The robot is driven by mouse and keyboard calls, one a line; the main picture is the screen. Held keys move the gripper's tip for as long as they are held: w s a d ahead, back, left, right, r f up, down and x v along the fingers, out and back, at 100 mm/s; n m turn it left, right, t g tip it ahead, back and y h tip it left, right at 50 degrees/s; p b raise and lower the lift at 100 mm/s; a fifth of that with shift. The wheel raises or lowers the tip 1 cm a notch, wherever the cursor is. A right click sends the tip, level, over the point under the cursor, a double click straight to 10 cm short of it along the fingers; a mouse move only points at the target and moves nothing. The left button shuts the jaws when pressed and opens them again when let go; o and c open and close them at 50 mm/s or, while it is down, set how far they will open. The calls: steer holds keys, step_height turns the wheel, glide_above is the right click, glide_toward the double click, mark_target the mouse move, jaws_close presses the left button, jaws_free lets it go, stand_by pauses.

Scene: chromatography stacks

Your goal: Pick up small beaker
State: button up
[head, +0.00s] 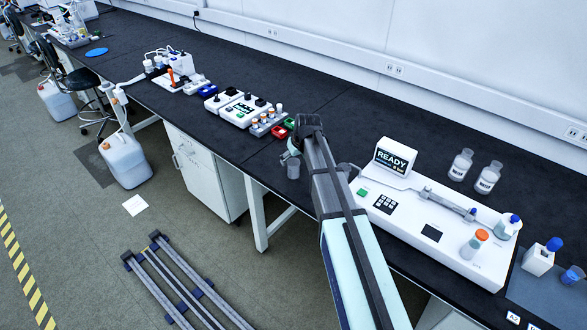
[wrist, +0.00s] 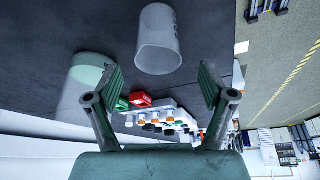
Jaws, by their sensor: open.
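The small beaker (head: 293,169), clear grey and empty-looking, stands on the black bench near its front edge in the head view. In the wrist view the beaker (wrist: 158,45) is at the top centre, beyond the fingertips and roughly in line with the gap between them. My gripper (wrist: 161,82) is open, with nothing between its fingers. In the head view my gripper (head: 289,156) is close beside the beaker and partly hidden by my arm.
A white instrument with a READY screen (head: 396,158) is to the right. Two labelled bottles (head: 460,165) stand behind it. A vial rack (head: 265,124), red tray (head: 290,123) and green tray (head: 279,131) are to the left. The bench's front edge is close to the beaker.

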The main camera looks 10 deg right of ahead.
steer(key=shift+p+x, duration=1.25)
steer(key=shift+x, duration=2.05)
steer(key=shift+s+d+f, duration=0.1)
steer(key=shift+s, duration=0.1)
steer(key=c, duration=1.3)
